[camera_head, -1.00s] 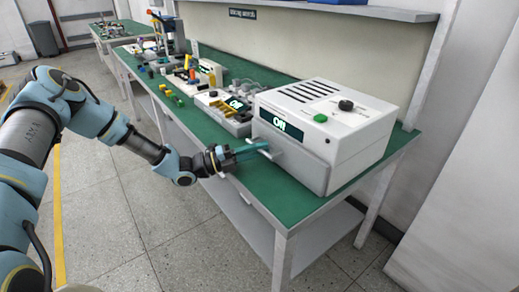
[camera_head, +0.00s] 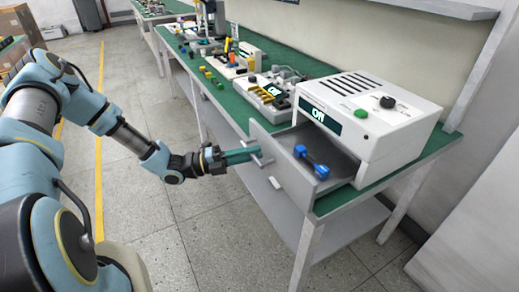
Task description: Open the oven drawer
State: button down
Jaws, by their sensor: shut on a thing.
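The white oven (camera_head: 375,120) stands on the green bench, with a display and a green button on it. Its drawer (camera_head: 337,158) is pulled well out past the bench's front edge. Inside the drawer lies a blue and dark dumbbell-shaped part (camera_head: 312,162). My gripper (camera_head: 245,156) is in front of the drawer's grey front panel (camera_head: 270,146), its teal fingers shut on the drawer handle (camera_head: 264,161). The exact contact between fingers and handle is small and partly hidden.
The green workbench (camera_head: 240,107) runs to the upper left with trays, tools and small coloured parts on it. A grey lower shelf (camera_head: 345,222) is under the bench. The floor (camera_head: 180,235) around my arm is clear.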

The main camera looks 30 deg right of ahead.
jog(key=shift+a, duration=0.15)
jog(key=c, duration=0.8)
grip_release()
jog(key=shift+c, duration=0.2)
jog(key=b+v, duration=0.3)
jog(key=v, duration=0.7)
jog(key=shift+w+a, duration=0.2)
jog(key=shift+a, duration=0.15)
jog(key=shift+f, duration=0.1)
